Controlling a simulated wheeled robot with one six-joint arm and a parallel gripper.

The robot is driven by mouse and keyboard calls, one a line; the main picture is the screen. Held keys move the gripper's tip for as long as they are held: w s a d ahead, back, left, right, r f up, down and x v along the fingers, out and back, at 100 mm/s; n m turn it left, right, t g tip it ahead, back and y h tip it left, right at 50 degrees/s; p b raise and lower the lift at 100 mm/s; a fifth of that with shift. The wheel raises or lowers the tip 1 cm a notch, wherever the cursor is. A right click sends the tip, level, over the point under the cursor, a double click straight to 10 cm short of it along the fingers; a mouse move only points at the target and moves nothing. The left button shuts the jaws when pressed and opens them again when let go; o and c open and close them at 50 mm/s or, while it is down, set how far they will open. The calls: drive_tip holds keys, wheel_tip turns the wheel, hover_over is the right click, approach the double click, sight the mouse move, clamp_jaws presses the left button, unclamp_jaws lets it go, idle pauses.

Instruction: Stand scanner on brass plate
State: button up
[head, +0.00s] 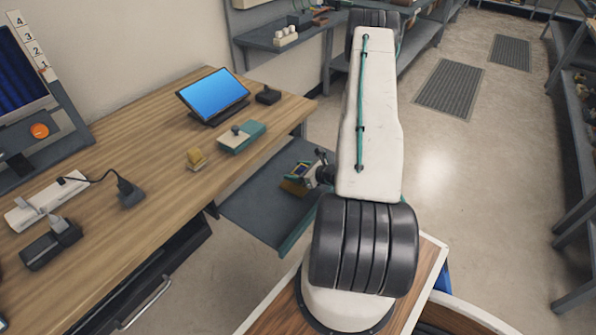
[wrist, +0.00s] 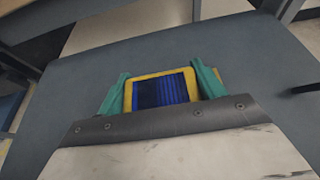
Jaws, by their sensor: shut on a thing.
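The scanner (wrist: 162,91) is a yellow-framed device with a dark blue screen. My gripper (wrist: 160,72) has its two green fingers closed on the scanner's left and right sides in the wrist view. In the head view the scanner (head: 299,170) shows small beside my arm, over the grey pull-out shelf. A flat brownish-gold piece, which looks like the brass plate (head: 292,188), lies on the shelf just below the scanner. I cannot tell whether the scanner touches it. The plate does not show in the wrist view, where the scanner and my gripper cover the middle.
The grey shelf (head: 252,211) is otherwise clear. Open floor lies to the right of my arm.

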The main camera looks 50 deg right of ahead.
drive_tip(key=o, duration=1.1)
drive_tip(key=shift+f, duration=0.1)
drive_tip(key=shift+d, duration=0.1)
